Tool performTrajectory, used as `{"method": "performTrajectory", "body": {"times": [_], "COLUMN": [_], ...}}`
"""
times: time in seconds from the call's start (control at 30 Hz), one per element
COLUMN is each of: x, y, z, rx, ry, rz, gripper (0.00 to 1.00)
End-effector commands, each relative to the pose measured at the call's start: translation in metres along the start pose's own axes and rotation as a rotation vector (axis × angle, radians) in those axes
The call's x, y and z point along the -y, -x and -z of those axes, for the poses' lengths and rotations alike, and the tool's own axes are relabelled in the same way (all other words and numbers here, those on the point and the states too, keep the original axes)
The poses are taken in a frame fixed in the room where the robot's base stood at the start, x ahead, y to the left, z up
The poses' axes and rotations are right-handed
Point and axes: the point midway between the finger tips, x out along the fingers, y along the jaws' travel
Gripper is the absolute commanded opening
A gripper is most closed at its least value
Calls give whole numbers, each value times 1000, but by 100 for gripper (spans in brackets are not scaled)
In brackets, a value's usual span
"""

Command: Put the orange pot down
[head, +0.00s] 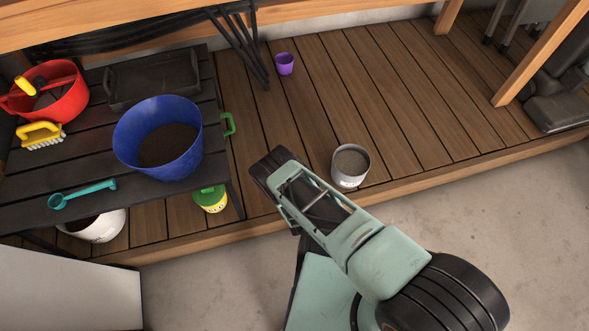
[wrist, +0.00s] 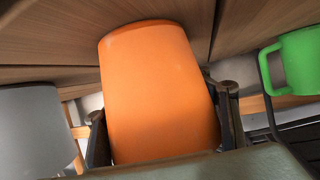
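The orange pot (wrist: 160,90) fills the middle of the wrist view, between the two dark fingers of my gripper (wrist: 165,115). A finger lies close against each side of it, so my gripper appears shut on it. The pot's far end is close to the wooden boards; I cannot tell whether it touches them. In the head view my gripper (head: 272,168) is above the wooden deck (head: 340,95), right of the black table. The pot is hidden there behind my gripper and arm.
A grey pot of soil (head: 350,166) stands right of my gripper, and a purple cup (head: 284,64) farther back. The black table (head: 100,190) at left holds a blue tub (head: 150,125). A green mug (wrist: 296,62) is close by. The deck's right side has free room.

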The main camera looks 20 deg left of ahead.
Motion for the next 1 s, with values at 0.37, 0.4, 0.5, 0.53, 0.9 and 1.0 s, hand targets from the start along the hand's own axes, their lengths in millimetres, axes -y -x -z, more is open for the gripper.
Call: {"method": "performTrajectory", "body": {"times": [0.37,0.4,0.5,0.53,0.9,1.0], "x": [0,0,0,0,0,0], "y": [0,0,0,0,12,19], "z": [0,0,0,0,29,45], "rx": [1,1,1,1,0,0], "ry": [0,0,0,0,0,0], "rz": [0,0,0,0,0,-1], "gripper": [76,76,76,76,76,76]}}
